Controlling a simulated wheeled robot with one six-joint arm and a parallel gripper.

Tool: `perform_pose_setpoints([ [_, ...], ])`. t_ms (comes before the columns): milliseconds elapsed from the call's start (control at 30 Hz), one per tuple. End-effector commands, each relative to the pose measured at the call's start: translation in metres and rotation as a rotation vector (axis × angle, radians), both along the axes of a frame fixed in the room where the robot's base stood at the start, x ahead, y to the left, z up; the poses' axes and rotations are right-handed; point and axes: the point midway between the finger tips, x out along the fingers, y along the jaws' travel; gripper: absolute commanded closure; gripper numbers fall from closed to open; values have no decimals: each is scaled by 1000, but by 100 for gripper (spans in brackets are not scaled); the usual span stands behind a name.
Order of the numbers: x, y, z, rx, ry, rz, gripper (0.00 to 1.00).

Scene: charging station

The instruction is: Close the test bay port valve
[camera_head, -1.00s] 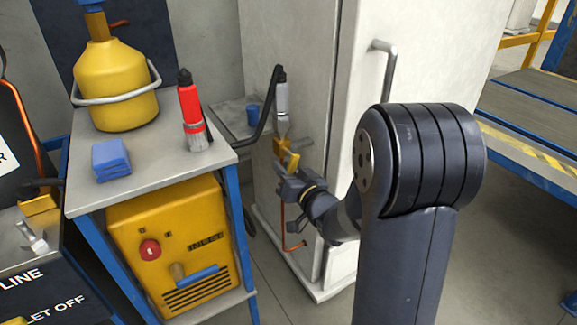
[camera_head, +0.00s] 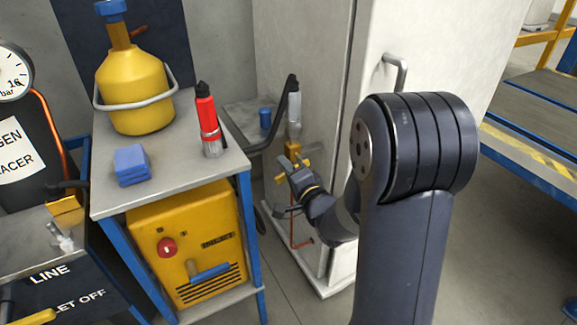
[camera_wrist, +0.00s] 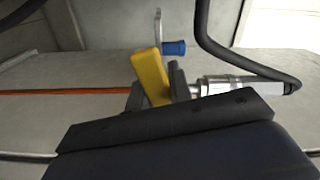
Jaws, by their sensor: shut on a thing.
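The test bay port valve is a brass fitting (camera_head: 293,149) on the side of the pale cabinet, below a silver coupling (camera_head: 294,106) with a black hose. Its yellow handle (camera_wrist: 151,78) lies between the two dark fingers in the wrist view, slightly tilted. My gripper (camera_head: 288,170) is at the valve in the head view and is shut on this handle. The fingers and wrist partly hide the handle in the head view, so its exact angle there is hard to tell. The silver coupling (camera_wrist: 222,86) lies to the right of the fingers in the wrist view.
A cart on the left carries a yellow bottle (camera_head: 137,90), a red canister (camera_head: 208,122) and blue cloths (camera_head: 131,164). The black hose (camera_head: 268,140) loops close to the valve. A cabinet door handle (camera_head: 397,75) is above my arm. Open floor lies right.

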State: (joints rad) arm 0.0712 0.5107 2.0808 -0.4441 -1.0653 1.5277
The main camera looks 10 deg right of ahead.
Motion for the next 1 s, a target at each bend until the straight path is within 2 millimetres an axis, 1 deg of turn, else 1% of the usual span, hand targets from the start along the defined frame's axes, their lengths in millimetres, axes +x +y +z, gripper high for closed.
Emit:
perform_pose_setpoints([
  [200,-1,1,7,141,48,-1,100],
  [433,-1,1,10,232,78,-1,100],
  [667,-1,1,11,269,90,-1,100],
  [1000,-1,1,11,275,90,-1,100],
])
